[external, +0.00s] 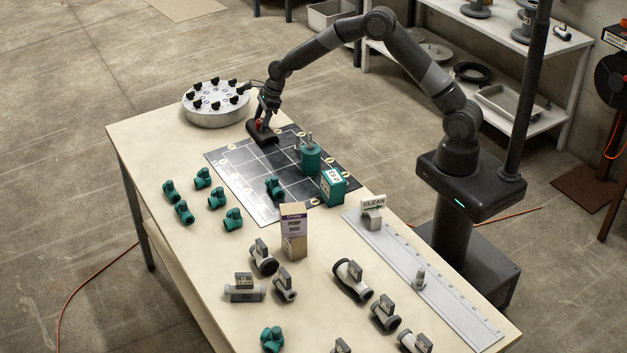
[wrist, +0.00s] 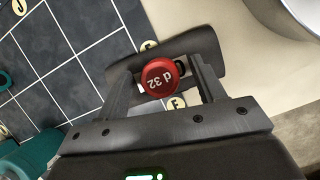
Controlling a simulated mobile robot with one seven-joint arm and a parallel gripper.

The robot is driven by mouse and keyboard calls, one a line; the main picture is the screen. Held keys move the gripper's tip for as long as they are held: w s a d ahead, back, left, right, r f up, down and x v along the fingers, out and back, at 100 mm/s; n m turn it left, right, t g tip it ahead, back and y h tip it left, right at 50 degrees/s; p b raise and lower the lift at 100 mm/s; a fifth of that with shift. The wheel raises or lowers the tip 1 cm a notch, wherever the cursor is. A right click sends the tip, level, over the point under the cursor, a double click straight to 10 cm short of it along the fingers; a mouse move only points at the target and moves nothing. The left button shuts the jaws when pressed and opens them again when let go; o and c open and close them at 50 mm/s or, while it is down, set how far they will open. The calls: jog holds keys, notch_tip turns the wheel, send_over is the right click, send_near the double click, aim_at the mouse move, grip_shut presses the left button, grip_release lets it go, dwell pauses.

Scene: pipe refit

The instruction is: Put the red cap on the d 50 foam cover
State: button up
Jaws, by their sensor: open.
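A red cap (wrist: 160,77) marked "d 32" sits between the two fingers of my gripper (wrist: 161,88) in the wrist view. The fingers are apart, with a gap beside the cap. A dark block (wrist: 190,52) lies under or just behind the cap; I cannot tell whether they are joined. In the external view the red cap (external: 259,124) shows small beneath my gripper (external: 264,117), at the far edge of the dark grid mat. No label reading d 50 is legible, and I cannot tell which thing is the d 50 foam cover.
A round grey plate with black knobs (external: 215,120) stands left of my gripper. The grid mat (external: 240,180) carries a teal canister (external: 310,160) and a teal box (external: 334,188). Teal fittings, a pump box (external: 293,245) and tagged grey fittings cover the nearer table.

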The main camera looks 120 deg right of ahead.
jog(key=v, duration=1.2)
jog(key=shift+r, duration=0.15)
jog(key=a+r+n, duration=0.5)
jog(key=a+n, duration=0.1)
jog(key=a, duration=0.5)
jog(key=a+r+n, duration=0.4)
jog(key=a+n, duration=0.2)
jog(key=a, duration=0.4)
jog(key=a+r+n, duration=0.5)
jog(key=a+n, duration=0.1)
jog(key=a, duration=0.5)
jog(key=s+a+n+t+y, duration=0.1)
jog(key=s+a+n, duration=1.8)
jog(key=a+n, duration=0.1)
jog(key=shift+s+f, duration=0.15)
jog(key=shift+f, duration=0.2)
